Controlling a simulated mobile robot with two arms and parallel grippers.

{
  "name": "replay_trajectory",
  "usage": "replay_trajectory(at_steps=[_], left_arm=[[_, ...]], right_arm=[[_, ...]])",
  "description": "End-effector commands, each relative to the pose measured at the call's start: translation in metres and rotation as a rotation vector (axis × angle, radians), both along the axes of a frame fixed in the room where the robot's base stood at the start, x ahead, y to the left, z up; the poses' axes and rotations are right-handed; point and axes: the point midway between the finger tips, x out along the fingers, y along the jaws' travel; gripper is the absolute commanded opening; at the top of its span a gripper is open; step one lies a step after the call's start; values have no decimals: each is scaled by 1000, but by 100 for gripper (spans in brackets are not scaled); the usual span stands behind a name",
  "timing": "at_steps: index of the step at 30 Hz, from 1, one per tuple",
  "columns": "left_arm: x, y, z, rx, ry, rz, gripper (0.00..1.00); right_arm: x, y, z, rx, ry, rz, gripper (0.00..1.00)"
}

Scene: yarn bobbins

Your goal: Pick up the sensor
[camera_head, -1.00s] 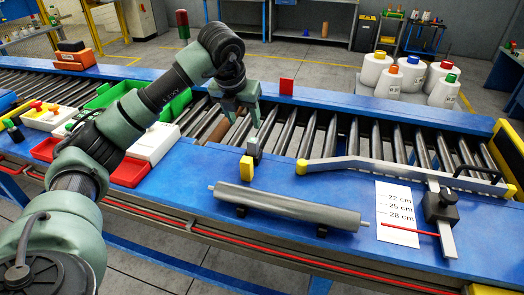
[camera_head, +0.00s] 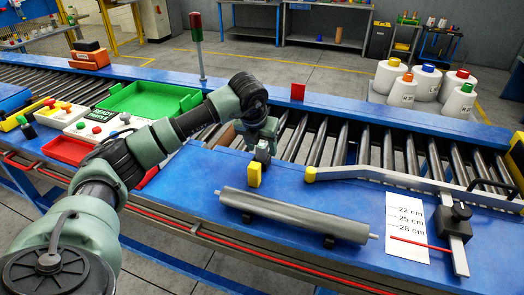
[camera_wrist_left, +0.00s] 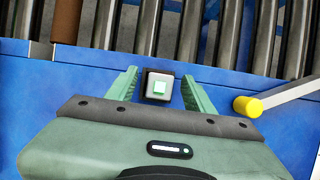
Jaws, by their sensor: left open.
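The sensor (camera_head: 254,174) is a small upright block with a yellow lower part and a dark grey top. It stands on the blue table edge beside the rollers. My left gripper (camera_head: 263,140) is directly above it, pointing down. In the left wrist view the sensor (camera_wrist_left: 159,86) shows from above as a dark and grey box with a pale green-edged square. It lies between the open green fingers of my left gripper (camera_wrist_left: 160,88), with a gap on both sides. My right gripper is not in view.
A grey roller (camera_head: 295,215) lies on supports in front of the sensor. A metal guide rail with a yellow tip (camera_head: 310,174) stands to the right. Conveyor rollers run behind. A green tray (camera_head: 150,98) and a red tray (camera_head: 66,150) are left. A white length card (camera_head: 406,225) lies at right.

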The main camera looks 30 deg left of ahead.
Motion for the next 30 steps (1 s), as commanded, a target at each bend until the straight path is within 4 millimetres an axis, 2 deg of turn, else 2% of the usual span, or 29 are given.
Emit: replay_trajectory(at_steps=[6, 7, 12, 13, 23, 30], left_arm=[[1, 0, -2, 1, -1, -1, 53], [1, 0, -2, 1, -1, -1, 50], [1, 0, -1, 1, -1, -1, 3], [1, 0, -1, 1, -1, -1, 0], [1, 0, 1, 0, -2, 0, 0], [2, 0, 23, -1, -5, -1, 0]], right_arm=[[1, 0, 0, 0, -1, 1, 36], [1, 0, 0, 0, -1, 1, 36], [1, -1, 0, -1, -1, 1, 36], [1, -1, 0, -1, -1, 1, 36], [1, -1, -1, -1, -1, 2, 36], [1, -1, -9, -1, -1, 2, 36]])
